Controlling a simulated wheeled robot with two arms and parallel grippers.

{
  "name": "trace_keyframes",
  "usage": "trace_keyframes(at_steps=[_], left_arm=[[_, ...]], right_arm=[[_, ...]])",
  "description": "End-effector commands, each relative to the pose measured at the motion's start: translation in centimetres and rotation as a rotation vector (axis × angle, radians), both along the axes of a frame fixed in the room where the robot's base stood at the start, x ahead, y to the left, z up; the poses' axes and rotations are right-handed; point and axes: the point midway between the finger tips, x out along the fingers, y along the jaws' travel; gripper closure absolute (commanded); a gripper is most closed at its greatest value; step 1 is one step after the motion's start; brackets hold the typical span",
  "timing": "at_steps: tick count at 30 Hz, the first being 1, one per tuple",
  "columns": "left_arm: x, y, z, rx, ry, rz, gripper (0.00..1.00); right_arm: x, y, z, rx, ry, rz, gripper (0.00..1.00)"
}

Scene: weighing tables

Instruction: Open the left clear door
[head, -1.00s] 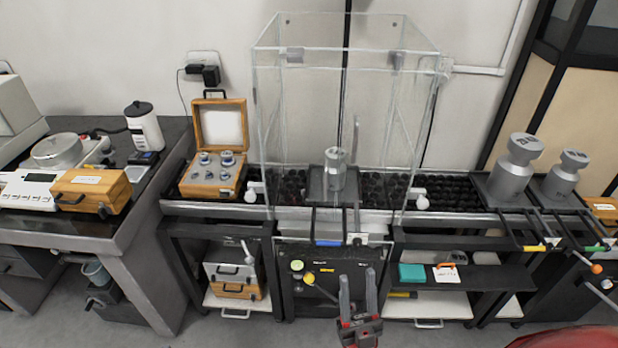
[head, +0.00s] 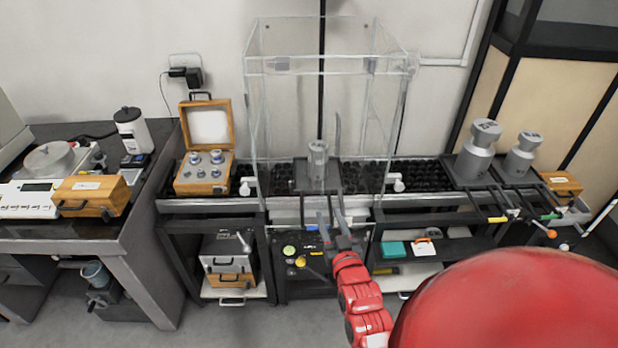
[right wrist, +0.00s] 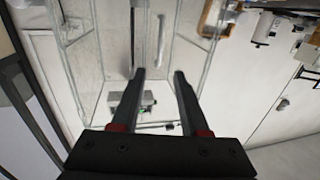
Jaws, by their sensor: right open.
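A tall clear case (head: 325,68) stands on the bench with a grey metal weight (head: 317,165) on a dark plate inside. The left clear door (head: 254,130) looks closed at the case's left side, with a white knob (head: 246,186) low beside it. My right gripper (head: 329,218) is open and empty, in front of the case's lower middle and to the right of that knob. The right wrist view also shows this gripper (right wrist: 161,76) with the clear panes and the weight (right wrist: 130,105) beyond its fingers. My left gripper is out of view.
A second white knob (head: 398,184) is at the case's right side. An open wooden weight box (head: 205,172) stands close to the left knob. Large metal weights (head: 477,152) stand at the right. Below the bench is a black panel with coloured buttons (head: 289,250).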

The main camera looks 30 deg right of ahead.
Motion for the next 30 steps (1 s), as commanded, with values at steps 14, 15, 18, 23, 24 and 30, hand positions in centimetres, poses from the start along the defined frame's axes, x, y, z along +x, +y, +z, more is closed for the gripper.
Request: trace_keyframes(at_steps=[14,15,18,23,24,30], left_arm=[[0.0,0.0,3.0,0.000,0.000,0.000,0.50],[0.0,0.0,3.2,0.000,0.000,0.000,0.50],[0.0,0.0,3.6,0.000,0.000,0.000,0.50],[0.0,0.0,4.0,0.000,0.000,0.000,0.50],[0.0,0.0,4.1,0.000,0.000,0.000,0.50],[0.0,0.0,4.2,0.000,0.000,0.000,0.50]], right_arm=[[9.4,-3.3,0.5,-0.001,-0.002,0.002,0.55],[10.1,-3.6,0.5,-0.001,-0.002,0.003,0.55],[11.7,-4.2,0.5,-0.002,-0.005,0.002,0.55],[13.6,-4.8,0.2,-0.001,-0.002,0.004,0.55],[14.0,-5.0,0.3,-0.001,-0.004,0.003,0.55],[14.8,-5.4,0.1,0.000,-0.003,0.001,0.55]])
